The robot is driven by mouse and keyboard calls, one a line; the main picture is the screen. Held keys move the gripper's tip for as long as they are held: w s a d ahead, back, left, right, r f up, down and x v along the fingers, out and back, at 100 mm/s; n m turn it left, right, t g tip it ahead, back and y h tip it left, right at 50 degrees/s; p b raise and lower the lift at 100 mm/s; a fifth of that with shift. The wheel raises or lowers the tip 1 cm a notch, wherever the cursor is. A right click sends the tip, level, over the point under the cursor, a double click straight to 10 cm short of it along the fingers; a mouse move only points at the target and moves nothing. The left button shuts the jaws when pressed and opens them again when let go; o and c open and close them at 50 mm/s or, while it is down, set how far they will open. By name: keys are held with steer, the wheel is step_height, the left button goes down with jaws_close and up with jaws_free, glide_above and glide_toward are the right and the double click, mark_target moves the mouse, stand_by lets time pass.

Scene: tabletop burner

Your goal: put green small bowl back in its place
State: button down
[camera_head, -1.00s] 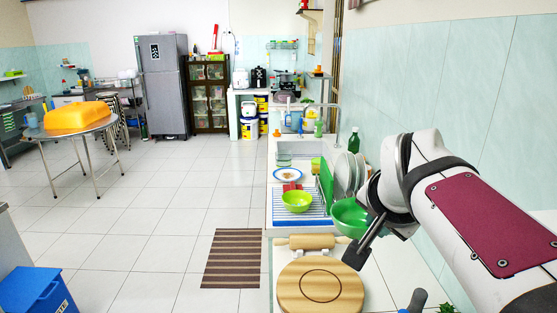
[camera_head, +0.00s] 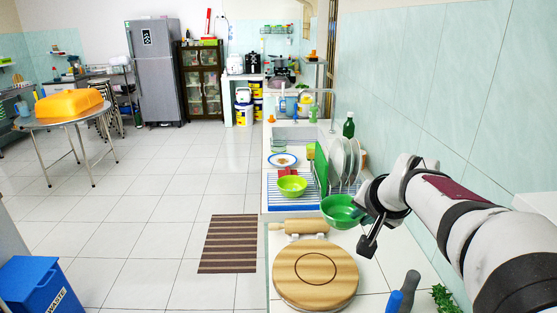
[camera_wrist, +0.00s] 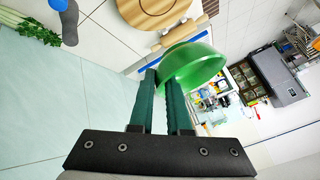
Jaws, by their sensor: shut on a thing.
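The darker green bowl (camera_head: 342,211) is at the right front of the counter strip, beside the striped rack; it fills the middle of the wrist view (camera_wrist: 192,66). My gripper (camera_wrist: 161,80) is shut on its near rim, the two dark fingers pinching the wall. In the head view my gripper (camera_head: 366,222) is at the bowl's right side. A smaller lime-green bowl (camera_head: 292,186) stands on the blue-striped rack (camera_head: 312,205), left of the held bowl and apart from it. Whether the held bowl touches the counter is unclear.
A round wooden board (camera_head: 315,285) and a rolling pin (camera_head: 299,227) lie in front. White plates (camera_head: 345,160) stand upright behind the held bowl, with a green board (camera_head: 320,168) beside them. A blue-handled thing (camera_head: 403,292) is near the front right. The tiled wall (camera_head: 440,90) bounds the right.

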steer(key=w+d+f+n+y, duration=0.1)
steer(key=w+d+f, duration=0.35)
steer(key=f, duration=0.35)
steer(key=w+d+f+n+y, duration=0.1)
steer(key=w+d+f+n, duration=0.1)
steer(key=w+d+f, duration=0.35)
steer(key=w+a+f, duration=0.2)
steer(key=f, duration=0.1)
steer(key=w+a+f, duration=0.2)
steer(key=a+f, duration=0.1)
steer(key=w+a+f, duration=0.2)
steer(key=f, duration=0.2)
steer(key=shift+w+a, duration=0.2)
steer(key=shift+a, duration=0.1)
steer(key=shift+w+a+f, duration=0.15)
steer(key=shift+f, duration=2)
steer(key=shift+f, duration=0.1)
steer(key=c, duration=0.9)
jaws_free()
